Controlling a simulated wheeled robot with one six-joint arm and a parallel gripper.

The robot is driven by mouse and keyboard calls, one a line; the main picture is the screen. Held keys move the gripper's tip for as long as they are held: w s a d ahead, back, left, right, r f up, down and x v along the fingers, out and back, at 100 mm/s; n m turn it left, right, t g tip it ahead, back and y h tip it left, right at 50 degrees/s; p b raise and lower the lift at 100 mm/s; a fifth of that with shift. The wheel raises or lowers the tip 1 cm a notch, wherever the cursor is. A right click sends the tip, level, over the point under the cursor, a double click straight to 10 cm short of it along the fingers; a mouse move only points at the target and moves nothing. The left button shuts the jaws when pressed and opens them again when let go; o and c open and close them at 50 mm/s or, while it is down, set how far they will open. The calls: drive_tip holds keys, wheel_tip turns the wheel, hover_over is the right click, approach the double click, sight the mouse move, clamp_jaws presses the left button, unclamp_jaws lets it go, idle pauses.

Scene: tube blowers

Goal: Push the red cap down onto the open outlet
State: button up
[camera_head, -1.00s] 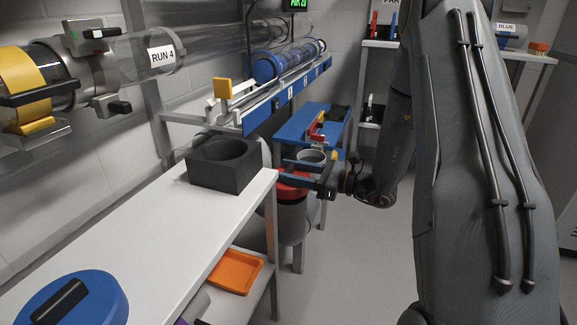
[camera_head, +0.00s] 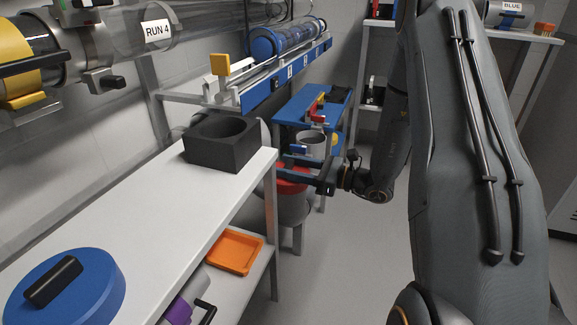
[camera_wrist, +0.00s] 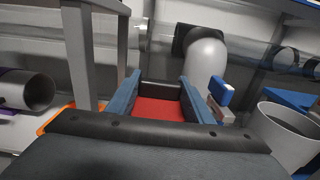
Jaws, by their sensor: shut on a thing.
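The red cap (camera_head: 292,187) is between the blue fingers of my gripper (camera_head: 299,170), beyond the table's right edge in the head view. In the wrist view, my gripper (camera_wrist: 158,100) is shut on the red cap (camera_wrist: 158,109), with a finger on each side. A grey cylindrical body (camera_head: 287,210) shows directly below the cap in the head view. The cap covers its top, so I cannot tell whether the two touch or whether this is the outlet. An open-topped grey cylinder (camera_head: 313,144) stands just behind; it also shows at right in the wrist view (camera_wrist: 290,133).
The white table (camera_head: 165,205) lies left of my gripper, bearing a black holder block (camera_head: 220,155) and a blue lid (camera_head: 85,290). An orange tray (camera_head: 234,251) is on the lower shelf. A blue stand (camera_head: 310,103) is behind. Floor at right is clear.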

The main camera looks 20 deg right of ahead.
drive_tip(key=shift+f, duration=0.2)
idle(0.4)
drive_tip(key=o, duration=1.2)
drive_tip(key=shift+c, duration=0.2)
drive_tip(key=shift+d, duration=0.1)
drive_tip(key=p+v, duration=0.2)
drive_tip(key=v, duration=0.5)
drive_tip(key=shift+s+d, duration=0.2)
drive_tip(key=shift+s, duration=0.05)
